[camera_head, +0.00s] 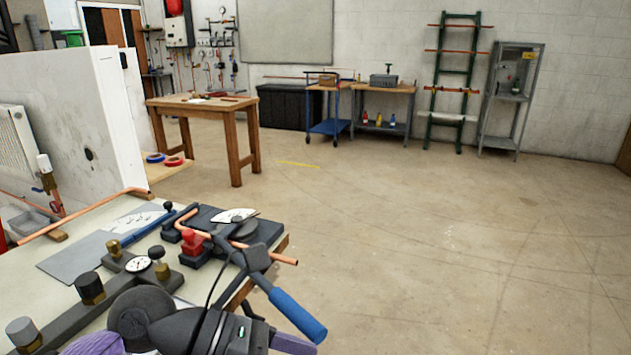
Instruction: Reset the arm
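A dark grey and black arm part of mine, with a round joint, a thin cable and a small green light, comes in at the bottom left, over the near edge of the workbench (85,215). It appears to be my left arm with its gripper (255,338); the fingertips are not clear, so I cannot tell whether it is open or shut. A blue-handled lever (298,315) of a pipe bender lies right beside it. I cannot tell whether the two touch. My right gripper is not in view.
The bench holds a bent copper pipe (284,260), a red clamp block (192,241), a dial gauge (138,264) and several knobs. A white partition with a radiator (20,150) stands left. A wooden table (200,104) stands beyond. The floor (430,240) to the right is clear.

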